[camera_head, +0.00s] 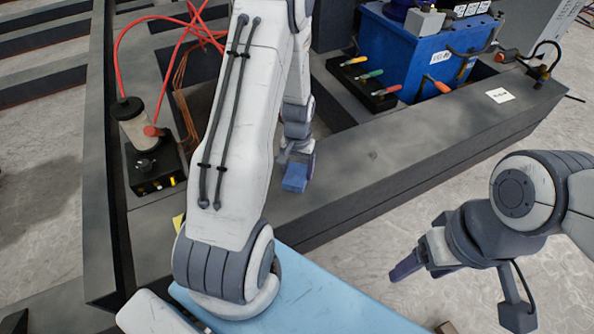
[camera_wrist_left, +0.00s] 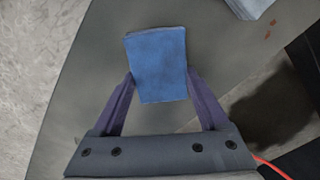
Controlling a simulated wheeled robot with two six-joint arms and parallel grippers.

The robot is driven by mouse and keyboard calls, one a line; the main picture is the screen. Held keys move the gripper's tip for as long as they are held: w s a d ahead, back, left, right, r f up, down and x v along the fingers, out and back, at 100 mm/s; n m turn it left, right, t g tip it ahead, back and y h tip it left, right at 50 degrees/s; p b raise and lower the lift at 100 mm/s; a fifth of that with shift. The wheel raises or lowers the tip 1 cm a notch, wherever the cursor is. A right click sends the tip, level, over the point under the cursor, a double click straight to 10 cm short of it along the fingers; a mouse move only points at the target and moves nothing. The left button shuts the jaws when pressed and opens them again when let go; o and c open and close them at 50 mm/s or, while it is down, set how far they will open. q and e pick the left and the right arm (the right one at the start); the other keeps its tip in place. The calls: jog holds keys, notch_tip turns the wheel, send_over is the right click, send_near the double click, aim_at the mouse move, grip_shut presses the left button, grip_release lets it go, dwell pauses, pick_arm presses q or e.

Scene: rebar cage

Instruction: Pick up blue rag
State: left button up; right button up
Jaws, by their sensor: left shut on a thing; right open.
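The blue rag (camera_wrist_left: 158,62) is a small flat blue rectangle between the fingers of my left gripper (camera_wrist_left: 160,88) in the left wrist view. The fingers touch its two sides, and the gripper is shut on it. In the head view the rag (camera_head: 295,177) hangs at the tip of my left gripper (camera_head: 298,157), over the dark beam frame. My left arm hides part of the area behind it. My right gripper (camera_head: 404,268) is at the right of the head view, open and empty, above the floor beside the light blue surface.
A long dark beam (camera_head: 400,165) runs across the middle. A blue box (camera_head: 420,60) with cables and coloured-handled tools stands at the back. A pump-like device (camera_head: 137,125) with red hoses sits at left. A light blue surface (camera_head: 330,295) lies in front. Pale floor is open at right.

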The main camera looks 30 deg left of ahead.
aim_at(297, 171)
pick_arm(q)
notch_tip(297, 171, up, 4)
jog(key=shift+f+p, duration=0.15)
jog(key=shift+p, duration=0.85)
jog(key=s+d+r+p, duration=0.1)
jog(key=d+r+p, duration=0.3)
jog(key=d, duration=0.7)
notch_tip(297, 171, up, 2)
jog(key=shift+d+r, duration=0.1)
jog(key=shift+d, duration=0.25)
